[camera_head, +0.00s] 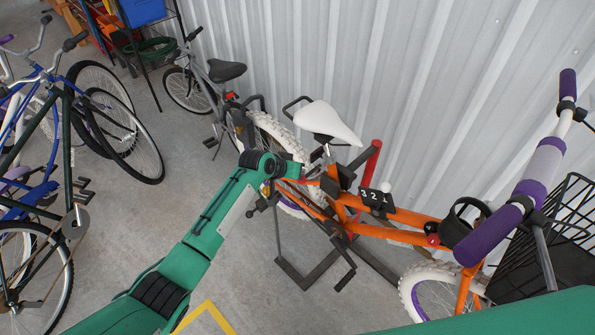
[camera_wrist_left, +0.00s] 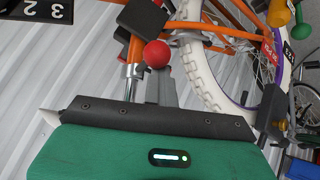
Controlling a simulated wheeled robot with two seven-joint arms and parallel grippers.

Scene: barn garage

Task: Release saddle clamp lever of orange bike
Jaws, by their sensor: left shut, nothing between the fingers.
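The orange bike (camera_head: 400,216) stands by the wall with a white saddle (camera_head: 328,122). A red ball knob (camera_wrist_left: 157,54), seemingly the lever's end, shows beside the post. My left gripper's grey fingers (camera_wrist_left: 163,82) are shut and empty, just below the red knob in that view; whether they touch it I cannot tell. In the head view my left gripper (camera_head: 312,181) is beside the seat post below the saddle, partly hidden. My right gripper is out of view.
The corrugated wall (camera_head: 420,90) is close behind the bike. A black stand (camera_head: 300,275) is under it, and a black basket (camera_head: 550,240) is at the right. A grey bike (camera_head: 222,72) and several bikes at the left stand nearby. Open floor (camera_head: 190,215) lies between.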

